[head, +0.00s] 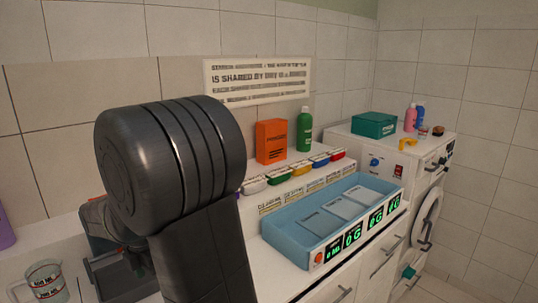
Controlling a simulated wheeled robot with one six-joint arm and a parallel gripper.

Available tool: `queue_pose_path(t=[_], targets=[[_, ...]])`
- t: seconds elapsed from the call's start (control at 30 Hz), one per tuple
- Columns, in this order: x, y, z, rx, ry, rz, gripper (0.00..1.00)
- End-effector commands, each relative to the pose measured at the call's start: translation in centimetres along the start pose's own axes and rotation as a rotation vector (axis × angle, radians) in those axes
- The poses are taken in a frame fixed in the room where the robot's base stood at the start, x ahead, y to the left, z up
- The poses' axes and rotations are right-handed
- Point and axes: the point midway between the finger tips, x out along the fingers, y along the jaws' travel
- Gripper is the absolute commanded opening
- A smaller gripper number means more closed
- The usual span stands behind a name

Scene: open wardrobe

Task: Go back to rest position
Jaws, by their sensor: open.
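My dark arm (172,170) fills the left middle of the head view, with its thick rounded joint raised close to the camera. What appears to be my gripper (108,258) shows low at the left, behind the arm and over the white counter. It is partly hidden by the arm. Its grey jaws look apart, and I see nothing held between them. Its exact height above the counter is hard to tell.
A measuring jug (43,284) stands at the lower left, near the gripper. A blue tray (283,238) with green displays sits right of my arm. Behind are several small coloured tubs, an orange box (271,141) and a green bottle (304,130). A washing machine (425,205) stands at right.

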Motion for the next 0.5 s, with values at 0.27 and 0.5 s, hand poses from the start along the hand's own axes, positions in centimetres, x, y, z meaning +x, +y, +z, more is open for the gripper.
queue_pose_path(t=[0.27,0.5], targets=[[-1.2,3.0,0.9,0.136,0.000,-0.001,0.86],[-1.4,5.4,1.8,0.255,-0.001,-0.001,0.86]])
